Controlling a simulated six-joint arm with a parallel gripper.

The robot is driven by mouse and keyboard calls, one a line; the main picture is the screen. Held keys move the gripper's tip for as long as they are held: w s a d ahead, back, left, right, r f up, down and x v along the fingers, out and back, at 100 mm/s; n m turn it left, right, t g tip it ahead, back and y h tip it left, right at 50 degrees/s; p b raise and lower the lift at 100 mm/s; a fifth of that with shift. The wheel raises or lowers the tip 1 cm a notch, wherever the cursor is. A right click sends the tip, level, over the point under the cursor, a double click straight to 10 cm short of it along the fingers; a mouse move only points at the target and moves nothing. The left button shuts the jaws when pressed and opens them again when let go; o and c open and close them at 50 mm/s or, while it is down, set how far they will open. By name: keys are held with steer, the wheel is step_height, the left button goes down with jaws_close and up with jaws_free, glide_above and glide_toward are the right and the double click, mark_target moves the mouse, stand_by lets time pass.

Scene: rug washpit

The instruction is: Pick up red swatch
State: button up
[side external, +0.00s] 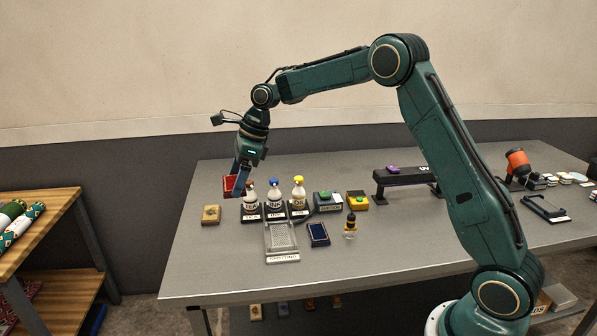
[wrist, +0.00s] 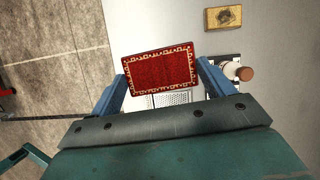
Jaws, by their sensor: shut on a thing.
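The red swatch (wrist: 160,70) is a small red rug piece with a cream patterned border. My gripper (wrist: 162,85) is shut on it, with one blue finger at each short side in the wrist view. In the side external view the red swatch (side external: 230,183) hangs in my gripper (side external: 240,178) above the left part of the grey table, just left of the bottles. It is held clear of the tabletop.
A tan block (side external: 211,214) lies below left, and a metal grate tray (side external: 281,240) lies in front of the bottles. A dark blue swatch (side external: 318,234) is near it. The table's front left is clear.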

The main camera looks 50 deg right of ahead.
steer(key=shift+r, duration=0.9)
steer(key=shift+f, duration=0.1)
steer(key=shift+s+d+f, duration=0.3)
steer(key=shift+d+f, duration=0.15)
steer(key=shift+f, duration=0.05)
steer(key=s+d+f+m, duration=0.1)
steer(key=s+d+f, duration=0.6)
steer(key=f, duration=0.2)
steer(key=shift+f, duration=0.15)
steer(key=shift+f, duration=0.25)
steer(key=shift+a+f, duration=0.1)
steer(key=shift+f, duration=2.5)
steer(key=shift+f, duration=0.5)
